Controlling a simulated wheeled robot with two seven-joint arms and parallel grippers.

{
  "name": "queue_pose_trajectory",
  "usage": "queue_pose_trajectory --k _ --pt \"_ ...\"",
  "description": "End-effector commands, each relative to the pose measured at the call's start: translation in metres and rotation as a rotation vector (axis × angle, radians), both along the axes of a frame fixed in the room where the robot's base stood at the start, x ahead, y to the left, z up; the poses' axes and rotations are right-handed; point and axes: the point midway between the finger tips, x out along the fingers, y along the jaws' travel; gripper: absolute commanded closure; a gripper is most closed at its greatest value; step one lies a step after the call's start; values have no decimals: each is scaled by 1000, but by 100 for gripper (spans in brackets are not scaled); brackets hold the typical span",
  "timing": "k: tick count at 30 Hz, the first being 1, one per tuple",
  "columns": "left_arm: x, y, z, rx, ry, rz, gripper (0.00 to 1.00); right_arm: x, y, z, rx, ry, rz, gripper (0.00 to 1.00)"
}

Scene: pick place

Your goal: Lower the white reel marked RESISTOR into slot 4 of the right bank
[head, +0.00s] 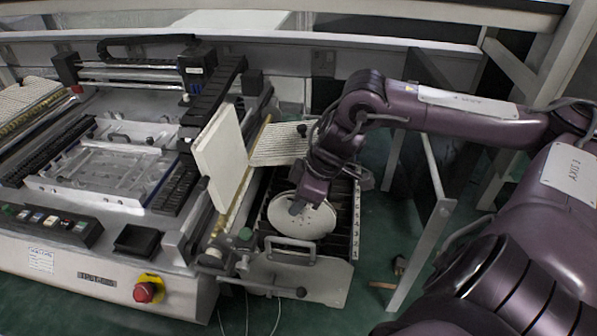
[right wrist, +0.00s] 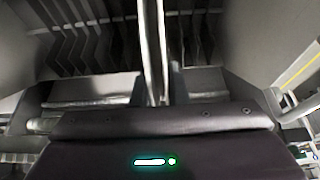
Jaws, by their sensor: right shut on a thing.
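In the head view the white reel (head: 316,222) is a pale disc at the right bank, tilted and seen mostly face on. My right gripper (head: 297,206) is shut on the reel near its upper left part. The right bank (head: 354,222) is a dark slotted rack with numbers along its right side. The reel covers part of the slots, and I cannot tell whether its lower edge is inside one. In the right wrist view the reel (right wrist: 153,50) shows as a thin edge held between the jaws, with dark slot dividers (right wrist: 75,30) beyond. No RESISTOR marking is readable. My left gripper is not in view.
A large white panel (head: 222,157) stands left of the bank, beside the machine (head: 100,165). A metal handle (head: 290,250) is at the bank's front. A red button (head: 146,292) is on the machine front. A pale frame leg (head: 418,250) stands to the right.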

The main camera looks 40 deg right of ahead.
Motion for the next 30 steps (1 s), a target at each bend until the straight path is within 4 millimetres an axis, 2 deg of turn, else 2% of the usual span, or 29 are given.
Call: queue_pose_trajectory --k 24,30 --pt "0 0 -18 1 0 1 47 0 0 -26 1 -1 0 100" --pt "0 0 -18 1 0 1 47 0 0 -26 1 -1 0 100"
